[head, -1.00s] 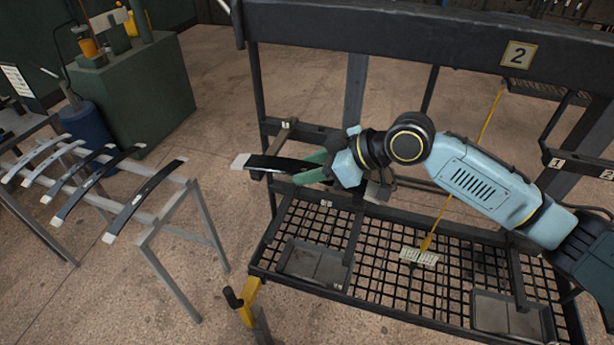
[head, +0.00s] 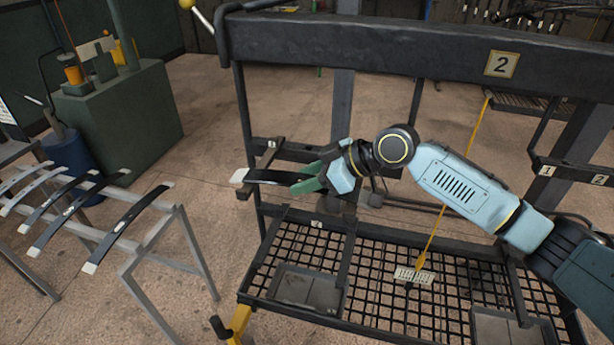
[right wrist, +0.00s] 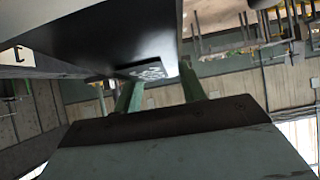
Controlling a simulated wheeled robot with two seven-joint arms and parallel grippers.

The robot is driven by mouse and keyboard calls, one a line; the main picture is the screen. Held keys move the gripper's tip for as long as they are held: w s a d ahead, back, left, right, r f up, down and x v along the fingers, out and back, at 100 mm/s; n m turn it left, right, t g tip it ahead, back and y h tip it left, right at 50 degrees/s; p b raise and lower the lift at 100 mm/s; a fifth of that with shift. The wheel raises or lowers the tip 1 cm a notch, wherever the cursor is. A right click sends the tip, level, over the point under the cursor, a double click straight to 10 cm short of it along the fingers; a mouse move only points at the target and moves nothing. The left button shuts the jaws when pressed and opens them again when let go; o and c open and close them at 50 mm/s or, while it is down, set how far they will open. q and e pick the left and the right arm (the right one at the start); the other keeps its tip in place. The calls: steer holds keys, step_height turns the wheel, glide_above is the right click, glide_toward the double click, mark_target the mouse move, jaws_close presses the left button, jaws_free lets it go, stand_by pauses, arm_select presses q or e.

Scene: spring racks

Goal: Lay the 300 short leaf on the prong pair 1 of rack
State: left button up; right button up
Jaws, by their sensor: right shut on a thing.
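A dark leaf with a pale end (head: 266,177) is held by my right gripper (head: 306,178), whose green fingers are shut on it. The leaf points left and lies level, by the rack's left side. In the right wrist view the leaf (right wrist: 110,35) fills the upper left, with a small marked label near the green fingers (right wrist: 160,92). The rack (head: 390,45) has a prong (head: 268,155) with a "1" tag at its left, beside and partly behind the leaf. I cannot tell if the leaf touches it. My left gripper is not in view.
Several other leaves (head: 125,228) lie on a grey stand (head: 165,237) at the left. The rack's mesh shelf (head: 385,290) holds grey trays (head: 308,290). A yellow cord (head: 455,180) hangs in the rack. Tags "1" and "2" mark prongs at the right. Floor shows between stand and rack.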

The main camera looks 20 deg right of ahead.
steer(key=shift+w+r, duration=0.1)
steer(key=o, duration=1.2)
steer(key=shift+f, duration=0.25)
steer(key=b+v, duration=0.2)
steer(key=v, duration=1)
steer(key=shift+s+d+r+b, duration=0.25)
steer(key=shift+b, duration=0.15)
steer(key=shift+s+d+r, duration=0.15)
steer(key=shift+d+r, duration=0.05)
steer(key=shift+r, duration=0.1)
